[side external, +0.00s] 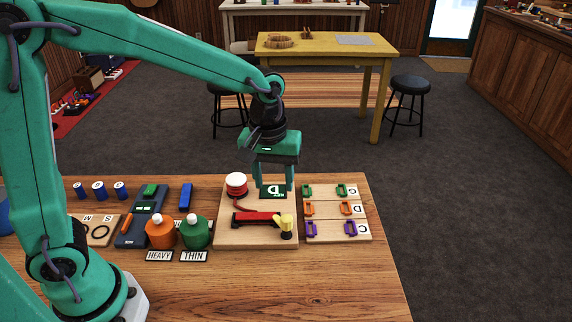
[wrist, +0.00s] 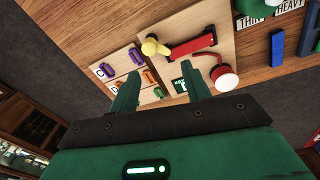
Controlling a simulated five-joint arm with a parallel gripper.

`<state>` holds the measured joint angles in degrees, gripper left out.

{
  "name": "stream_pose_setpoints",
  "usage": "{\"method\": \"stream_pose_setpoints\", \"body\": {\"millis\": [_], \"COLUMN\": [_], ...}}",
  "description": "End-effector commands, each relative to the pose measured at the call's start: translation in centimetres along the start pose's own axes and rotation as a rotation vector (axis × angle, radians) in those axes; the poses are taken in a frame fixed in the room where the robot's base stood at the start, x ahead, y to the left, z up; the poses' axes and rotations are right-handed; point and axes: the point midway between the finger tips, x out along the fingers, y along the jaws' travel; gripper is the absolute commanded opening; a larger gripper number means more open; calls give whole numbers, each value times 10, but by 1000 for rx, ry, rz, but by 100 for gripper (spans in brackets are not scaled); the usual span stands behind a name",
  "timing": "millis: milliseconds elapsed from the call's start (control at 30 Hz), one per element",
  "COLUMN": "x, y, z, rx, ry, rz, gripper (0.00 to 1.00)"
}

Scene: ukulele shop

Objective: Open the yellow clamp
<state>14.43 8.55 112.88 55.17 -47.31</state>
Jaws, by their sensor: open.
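The yellow clamp (side external: 287,226) stands at the front right of a light wooden board (side external: 228,237), at the right end of a red bar (side external: 255,217). In the wrist view the yellow clamp (wrist: 152,46) shows its round knob beside the red bar (wrist: 193,46). My gripper (side external: 274,188) is over the back of the board, behind the clamp and apart from it. Its two green fingers are spread with nothing between them, as the wrist view of my gripper (wrist: 160,90) also shows. Whether the clamp is open or closed I cannot tell.
A rack with coloured clips (side external: 338,231) is to the right. An orange bottle (side external: 160,233) and a green bottle (side external: 195,234) stand left. The table front is clear.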

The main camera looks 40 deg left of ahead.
Motion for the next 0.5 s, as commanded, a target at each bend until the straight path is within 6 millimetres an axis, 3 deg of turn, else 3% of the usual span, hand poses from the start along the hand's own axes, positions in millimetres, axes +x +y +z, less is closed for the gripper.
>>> {"method": "stream_pose_setpoints", "body": {"millis": [200, 500], "x": [27, 34], "y": [21, 27], "z": [-1, -2], "rx": [-69, -91], "ry": [-36, -44], "rz": [-42, -52], "gripper": [48, 48]}}
